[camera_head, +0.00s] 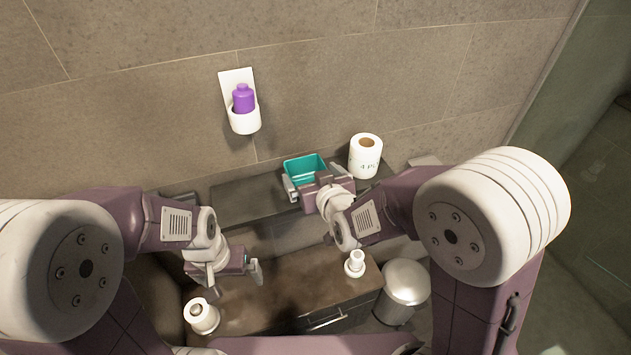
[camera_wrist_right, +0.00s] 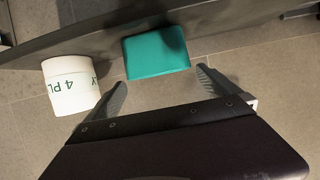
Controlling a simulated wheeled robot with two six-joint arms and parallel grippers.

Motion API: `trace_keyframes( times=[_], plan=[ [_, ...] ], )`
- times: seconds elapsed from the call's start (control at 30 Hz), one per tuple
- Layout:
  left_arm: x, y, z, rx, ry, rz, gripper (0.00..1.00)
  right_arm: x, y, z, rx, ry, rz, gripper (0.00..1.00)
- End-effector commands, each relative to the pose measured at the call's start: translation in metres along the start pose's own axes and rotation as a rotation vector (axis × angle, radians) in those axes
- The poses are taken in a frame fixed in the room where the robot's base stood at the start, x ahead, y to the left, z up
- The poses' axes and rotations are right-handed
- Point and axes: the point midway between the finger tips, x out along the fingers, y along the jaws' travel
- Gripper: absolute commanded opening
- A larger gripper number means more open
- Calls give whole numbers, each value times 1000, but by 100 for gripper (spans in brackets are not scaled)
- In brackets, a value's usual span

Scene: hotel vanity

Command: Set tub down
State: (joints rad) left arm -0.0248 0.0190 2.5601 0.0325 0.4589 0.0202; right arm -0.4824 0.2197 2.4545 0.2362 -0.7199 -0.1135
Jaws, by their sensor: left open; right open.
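A teal tub (camera_head: 303,163) stands upright on the dark wall shelf (camera_head: 240,200), its open top facing up. In the right wrist view the tub (camera_wrist_right: 156,55) lies just beyond my fingertips, with a visible gap. My right gripper (camera_head: 316,181) is open at the near side of the tub; it also shows in the right wrist view (camera_wrist_right: 161,80), empty between its fingers. My arm hides the tub's lower front in the head view. My left gripper (camera_head: 228,275) is open and empty above the brown counter (camera_head: 270,300).
A paper roll (camera_head: 365,158) stands on the shelf right of the tub. A purple bottle (camera_head: 243,98) sits in a white wall holder. Another roll (camera_head: 201,317) and a white item (camera_head: 355,263) stand on the counter. A bin (camera_head: 405,285) is at right. The shelf's left part is clear.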

Motion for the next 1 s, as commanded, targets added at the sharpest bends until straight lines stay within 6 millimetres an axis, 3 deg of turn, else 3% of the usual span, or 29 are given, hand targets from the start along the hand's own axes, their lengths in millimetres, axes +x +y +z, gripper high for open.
trace_keyframes(
  times=[0.23,0.67,0.77,0.83,0.9,1.0],
  plan=[
    [4,0,0,0,0,0,100,-29,0,0,0,1,0,100],
    [4,0,0,0,0,0,100,-33,3,4,3,-17,3,100],
    [4,0,0,0,0,0,100,-36,25,40,35,-175,30,100],
    [4,0,0,0,0,0,100,-51,50,85,83,-377,65,100],
    [4,0,0,0,0,0,100,-78,72,129,141,-584,104,100],
    [4,0,0,0,0,0,100,-124,92,175,221,-837,155,100]
  ],
)
